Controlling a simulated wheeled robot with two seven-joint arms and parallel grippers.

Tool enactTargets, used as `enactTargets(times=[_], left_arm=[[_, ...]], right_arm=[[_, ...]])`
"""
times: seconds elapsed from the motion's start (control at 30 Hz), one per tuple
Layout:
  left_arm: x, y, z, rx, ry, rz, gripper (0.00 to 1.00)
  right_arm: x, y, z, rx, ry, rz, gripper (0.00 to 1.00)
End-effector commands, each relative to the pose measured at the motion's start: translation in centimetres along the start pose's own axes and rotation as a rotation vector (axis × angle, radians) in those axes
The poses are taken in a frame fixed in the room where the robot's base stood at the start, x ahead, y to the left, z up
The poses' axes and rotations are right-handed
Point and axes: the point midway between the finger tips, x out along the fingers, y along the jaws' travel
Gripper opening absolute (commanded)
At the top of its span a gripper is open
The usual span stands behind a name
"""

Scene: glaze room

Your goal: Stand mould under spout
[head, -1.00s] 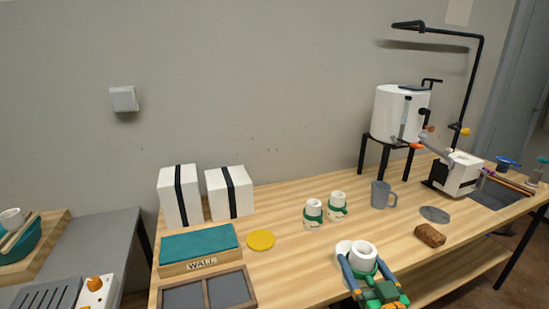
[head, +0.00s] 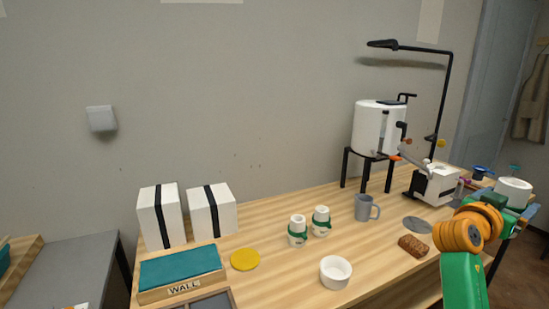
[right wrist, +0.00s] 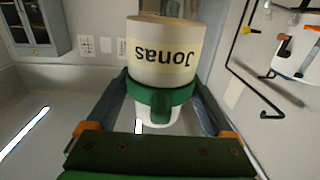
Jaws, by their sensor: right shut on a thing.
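My right gripper (head: 518,208) is shut on a white mould (head: 514,189) and holds it up in the air at the right of the head view. In the right wrist view the mould (right wrist: 165,50) has a cream label reading "Jonas", upside down in the picture, and a green band between the fingers. A white tank (head: 378,130) stands on a black stand at the back right of the table, with an orange-tipped tap (head: 394,158) low on its front. The held mould is well to the right of the tank, apart from it. My left gripper is not in view.
On the wooden table (head: 290,215) stand two white moulds with green bands (head: 297,231) (head: 321,221), a white bowl (head: 336,274), a grey mug (head: 364,207), a grey disc (head: 417,225), a brown sponge (head: 413,246) and a white machine (head: 437,184). A black lamp arm (head: 450,90) rises behind.

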Motion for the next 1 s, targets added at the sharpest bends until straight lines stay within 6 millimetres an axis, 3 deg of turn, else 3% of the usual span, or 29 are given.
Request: enactTargets(times=[0.2,0.5,0.77,1.0], left_arm=[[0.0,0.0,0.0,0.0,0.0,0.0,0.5],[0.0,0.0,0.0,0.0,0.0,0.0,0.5],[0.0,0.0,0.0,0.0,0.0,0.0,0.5],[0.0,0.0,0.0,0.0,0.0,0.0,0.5]], right_arm=[[-2.5,2.9,-4.0,0.004,0.001,0.21,0.0],[-6.1,4.8,-6.8,-0.002,0.003,0.361,0.0],[-8.6,1.6,-3.2,-0.006,0.004,0.205,0.0],[-13.0,-1.7,2.0,-0.008,0.001,-0.012,0.0]])
